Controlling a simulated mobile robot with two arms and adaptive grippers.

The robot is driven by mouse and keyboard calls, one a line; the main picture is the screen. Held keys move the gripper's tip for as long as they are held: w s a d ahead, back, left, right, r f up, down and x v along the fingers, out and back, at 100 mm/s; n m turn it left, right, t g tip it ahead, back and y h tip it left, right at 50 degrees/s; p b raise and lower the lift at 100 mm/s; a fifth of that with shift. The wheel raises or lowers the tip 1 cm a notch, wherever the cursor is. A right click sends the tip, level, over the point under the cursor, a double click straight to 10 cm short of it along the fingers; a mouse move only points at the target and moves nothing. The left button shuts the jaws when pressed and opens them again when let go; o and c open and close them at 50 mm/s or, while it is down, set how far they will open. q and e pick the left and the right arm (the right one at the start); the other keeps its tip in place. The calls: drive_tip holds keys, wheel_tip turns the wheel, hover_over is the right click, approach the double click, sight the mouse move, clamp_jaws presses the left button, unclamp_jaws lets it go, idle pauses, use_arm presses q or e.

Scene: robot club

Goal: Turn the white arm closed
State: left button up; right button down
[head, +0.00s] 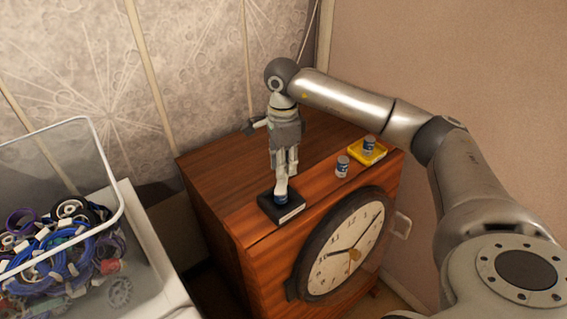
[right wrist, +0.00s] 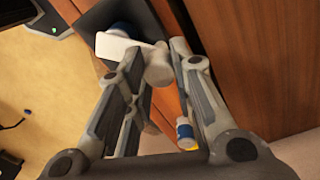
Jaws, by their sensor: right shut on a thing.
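A small black base (head: 292,213) stands near the front edge of the wooden cabinet top, with a blue part (head: 281,199) on it. The white arm (right wrist: 114,45) reaches out from above the blue part in the right wrist view and ends in a rounded, pale end (right wrist: 158,68). My right gripper (head: 286,172) points down over the base. In the right wrist view its fingertips (right wrist: 156,60) are shut on the rounded end of the white arm. In the head view the fingers hide much of the arm. My left gripper is not in view.
A small blue-and-white jar (head: 342,167) stands right of the base. Another jar (head: 369,146) stands on a yellow tray (head: 380,155) near the cabinet's right edge. A round clock (head: 330,270) is on the cabinet front (head: 262,262). A clear bin (head: 118,182) of cables stands at left.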

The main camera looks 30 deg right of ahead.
drive_tip(key=c, duration=1.2)
unclamp_jaws()
wheel_tip(320, 180, up, 12)
drive_tip(key=shift+w, duration=0.15)
